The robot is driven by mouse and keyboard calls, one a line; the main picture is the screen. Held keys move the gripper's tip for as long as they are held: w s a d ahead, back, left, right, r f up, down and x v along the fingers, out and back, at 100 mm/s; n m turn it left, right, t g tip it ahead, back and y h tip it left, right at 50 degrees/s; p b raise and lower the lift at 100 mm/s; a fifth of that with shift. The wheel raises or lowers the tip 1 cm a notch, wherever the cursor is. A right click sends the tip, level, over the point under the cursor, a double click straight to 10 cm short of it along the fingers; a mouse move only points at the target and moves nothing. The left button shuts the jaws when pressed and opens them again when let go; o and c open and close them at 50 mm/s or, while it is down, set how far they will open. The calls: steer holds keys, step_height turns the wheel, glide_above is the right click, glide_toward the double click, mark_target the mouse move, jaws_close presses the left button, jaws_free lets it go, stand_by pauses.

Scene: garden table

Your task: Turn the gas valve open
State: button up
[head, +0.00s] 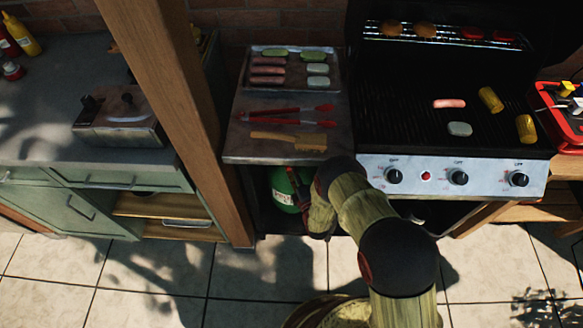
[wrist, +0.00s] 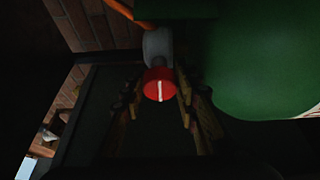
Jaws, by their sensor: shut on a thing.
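The gas valve has a red round knob (wrist: 159,84) with a white bar, on a grey fitting (wrist: 158,47), in the wrist view. The white bar runs upright in that view. My gripper (wrist: 160,100) has a finger on each side of the knob and is shut on it. The green gas bottle (wrist: 265,60) fills the right of the wrist view. In the head view the bottle (head: 284,190) stands in the cabinet below the side shelf, partly hidden by my arm. The valve is hidden there, and my fingertips cannot be made out.
The grill (head: 450,175) with control knobs stands right of the bottle. A wooden post (head: 170,100) is to the left. The side shelf (head: 240,140) above holds a tray (head: 246,75), red tongs (head: 290,113) and a brush (head: 305,142). The cabinet space is dark and tight.

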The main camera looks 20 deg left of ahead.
steer(key=n+h+p, duration=0.1)
steer(key=n, duration=0.1)
steer(key=shift+r+n+g, duration=0.1)
steer(key=shift+n+g, duration=0.3)
steer(key=n+g+h+p, duration=0.1)
steer(key=n+p, duration=0.1)
steer(key=n, duration=0.1)
steer(key=shift+s+n+h, duration=0.1)
steer(key=shift+n+h, duration=0.2)
steer(key=n+h+p, duration=0.1)
steer(key=n+h, duration=0.1)
steer(key=n, duration=0.1)
steer(key=shift+n+h+p, duration=0.35)
steer(key=shift+n+h, duration=0.45)
steer(key=shift+n, duration=0.3)
steer(key=o, duration=1.2)
steer(key=shift+c, duration=0.2)
